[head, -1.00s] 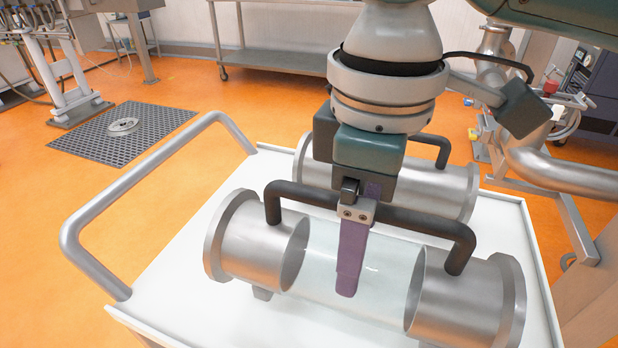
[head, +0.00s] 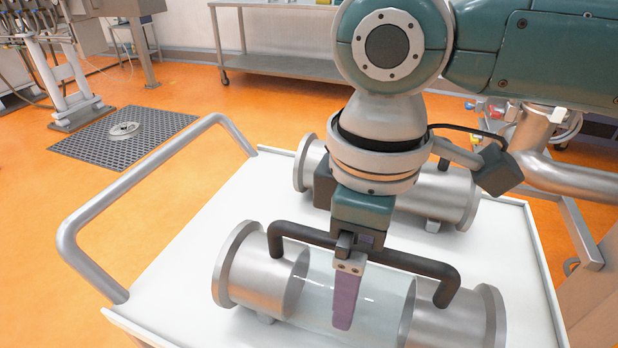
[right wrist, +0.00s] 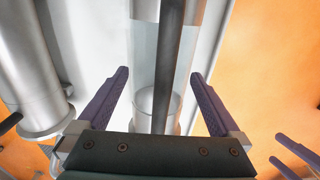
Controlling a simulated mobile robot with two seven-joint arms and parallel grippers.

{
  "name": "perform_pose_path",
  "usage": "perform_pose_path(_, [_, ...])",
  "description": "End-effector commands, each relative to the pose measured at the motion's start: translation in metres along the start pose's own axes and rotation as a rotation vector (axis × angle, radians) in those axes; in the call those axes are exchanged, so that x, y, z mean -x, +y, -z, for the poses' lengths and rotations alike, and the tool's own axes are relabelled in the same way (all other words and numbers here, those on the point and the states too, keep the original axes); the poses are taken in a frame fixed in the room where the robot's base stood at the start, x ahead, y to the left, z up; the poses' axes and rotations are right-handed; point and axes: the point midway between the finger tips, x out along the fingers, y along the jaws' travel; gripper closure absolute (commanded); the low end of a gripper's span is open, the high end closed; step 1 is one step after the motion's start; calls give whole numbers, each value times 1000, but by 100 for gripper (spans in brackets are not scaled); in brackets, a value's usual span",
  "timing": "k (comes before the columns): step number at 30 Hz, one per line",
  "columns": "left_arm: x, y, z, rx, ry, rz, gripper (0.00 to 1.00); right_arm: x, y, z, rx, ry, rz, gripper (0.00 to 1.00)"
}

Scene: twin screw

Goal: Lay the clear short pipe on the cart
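The clear short pipe (head: 385,292) has a glass middle, flanged metal ends and a dark bar handle (head: 410,262). It lies lengthwise across the front of the white cart top (head: 165,285); its visible foot appears to touch the surface. My right gripper (head: 345,315) points down over the handle. In the right wrist view its two purple fingers (right wrist: 160,75) are spread apart, with the handle between them and gaps on both sides. The far finger is hidden in the head view. Purple finger-like parts at the right wrist view's right edge may be my left gripper (right wrist: 293,152).
A second metal pipe (head: 455,198) lies behind on the cart, partly hidden by my right arm. The cart's push handle (head: 150,185) rises at the left. The cart top's left part is clear. A steel table (head: 280,60) and a floor grate (head: 90,140) are behind.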

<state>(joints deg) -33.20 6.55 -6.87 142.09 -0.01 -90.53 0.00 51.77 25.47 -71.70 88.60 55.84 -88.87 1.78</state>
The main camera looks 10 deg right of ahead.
Motion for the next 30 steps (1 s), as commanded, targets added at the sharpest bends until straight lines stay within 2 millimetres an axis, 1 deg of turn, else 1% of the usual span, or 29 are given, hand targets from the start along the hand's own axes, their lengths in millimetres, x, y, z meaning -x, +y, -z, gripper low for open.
perform_pose_path(5, [0, 0, 0, -2, 0, 1, 0, 2, 0, 0, 0, 1, -1, 0])
perform_pose_path(8, [2, -1, 0, -4, -1, 3, 0, 11, 0, 1, 0, 3, -1, 0])
perform_pose_path(11, [7, -2, 2, -7, -2, 5, 0, 28, 0, 1, 2, 4, -1, 0])
perform_pose_path(18, [15, -3, 4, -9, -2, 7, 0, 83, 1, 1, 1, 5, -2, 0])
perform_pose_path(21, [17, -3, 5, -9, -2, 7, 0, 101, 1, 1, 0, 3, -1, 0])
perform_pose_path(25, [19, -3, 5, -9, -2, 7, 0, 116, 0, 1, 0, 2, 1, 0])
perform_pose_path(30, [19, -3, 5, -8, -2, 6, 0, 122, 0, 0, -1, 1, 0, 0])
